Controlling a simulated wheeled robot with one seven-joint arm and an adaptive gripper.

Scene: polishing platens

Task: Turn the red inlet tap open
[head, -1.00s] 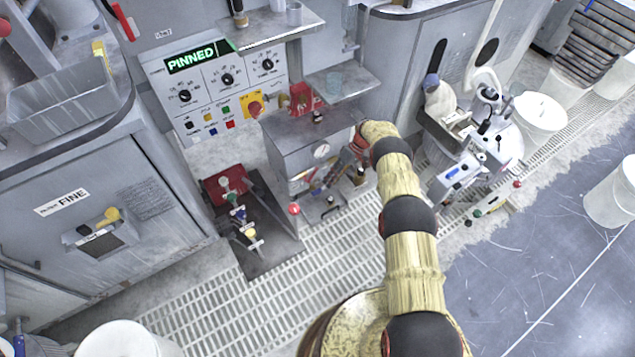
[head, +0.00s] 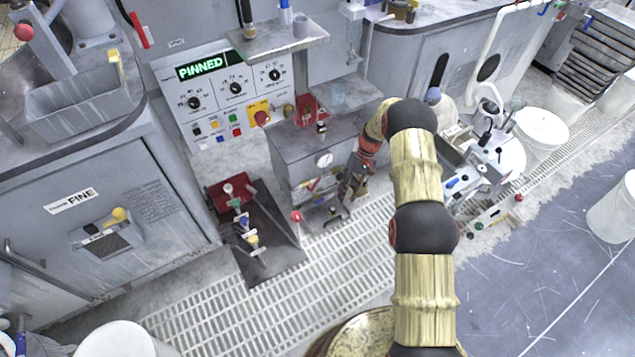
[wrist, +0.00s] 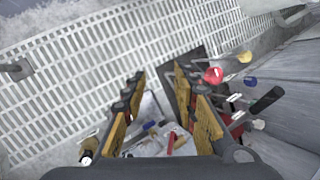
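A red ball-ended lever (head: 296,216) stands at the front left of the grey gauge box; it also shows in the wrist view (wrist: 213,75), right of my fingers. A low dark plate left of it carries several taps, one with a red panel (head: 228,190) behind and blue and yellow handles. I cannot tell for sure which is the red inlet tap. My gripper (wrist: 160,75) is open and empty, its two yellow-padded fingers apart. In the head view it is at the box's right front, partly hidden by my arm. Nothing touches the fingers visibly.
The grey gauge box (head: 300,160) stands close to my gripper. A tray with small tools lies between and below the fingers in the wrist view. A control panel reading PINNED (head: 230,95) is behind. Grated floor (head: 330,270) is free in front.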

